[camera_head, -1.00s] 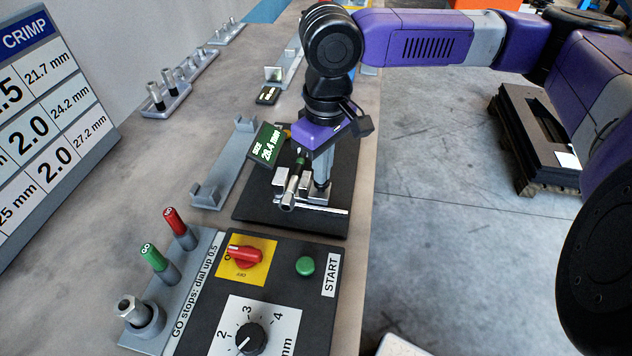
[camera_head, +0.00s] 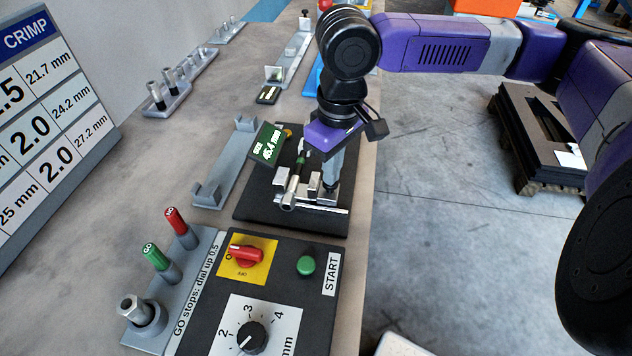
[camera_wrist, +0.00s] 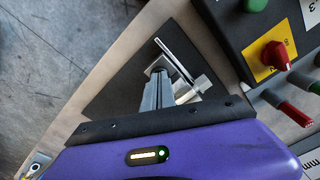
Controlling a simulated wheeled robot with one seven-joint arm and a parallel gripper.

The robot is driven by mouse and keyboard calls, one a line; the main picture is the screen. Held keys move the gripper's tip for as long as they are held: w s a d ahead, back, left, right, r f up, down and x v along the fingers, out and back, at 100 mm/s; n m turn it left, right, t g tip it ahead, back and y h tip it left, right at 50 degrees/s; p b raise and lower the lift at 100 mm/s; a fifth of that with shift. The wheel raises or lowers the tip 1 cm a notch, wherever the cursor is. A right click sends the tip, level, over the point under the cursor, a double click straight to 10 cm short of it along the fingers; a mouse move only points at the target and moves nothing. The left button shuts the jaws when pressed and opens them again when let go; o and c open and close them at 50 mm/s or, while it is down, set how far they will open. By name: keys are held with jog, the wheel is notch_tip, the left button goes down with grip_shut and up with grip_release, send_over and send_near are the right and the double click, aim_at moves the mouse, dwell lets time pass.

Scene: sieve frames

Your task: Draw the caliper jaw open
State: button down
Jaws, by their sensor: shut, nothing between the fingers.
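The caliper (camera_head: 313,186) lies on a black base plate (camera_head: 255,212) in the head view, with metal blocks on a rail. Its green display (camera_head: 267,144) reads about 45.4 mm. A cylindrical metal piece (camera_head: 292,188) with a green band lies across the blocks. My gripper (camera_head: 331,190) is shut with nothing between its fingers and points down at the right end of the rail, by the right block. In the wrist view my fingers (camera_wrist: 159,88) reach down at the rail; their exact contact with the jaw is hidden.
A control box with a red knob (camera_head: 245,255), a green button (camera_head: 306,264) and a black dial (camera_head: 251,337) stands in front. Red and green stops (camera_head: 180,228) stand to its left. A grey cradle (camera_head: 227,165) lies left of the plate. The table edge is close on the right.

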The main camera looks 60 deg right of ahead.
jog(key=shift+s+d+f, duration=0.25)
jog(key=shift+s+f, duration=0.4)
jog(key=shift+f, duration=0.25)
notch_tip(320, 180, up, 2)
jog(key=shift+r+g+p, duration=0.1)
jog(key=shift+g+p, duration=0.2)
jog(key=shift+p, duration=0.9)
notch_tip(320, 180, up, 6)
jog(key=p, duration=0.5)
jog(key=shift+w+f, duration=0.15)
jog(key=shift+f, duration=0.1)
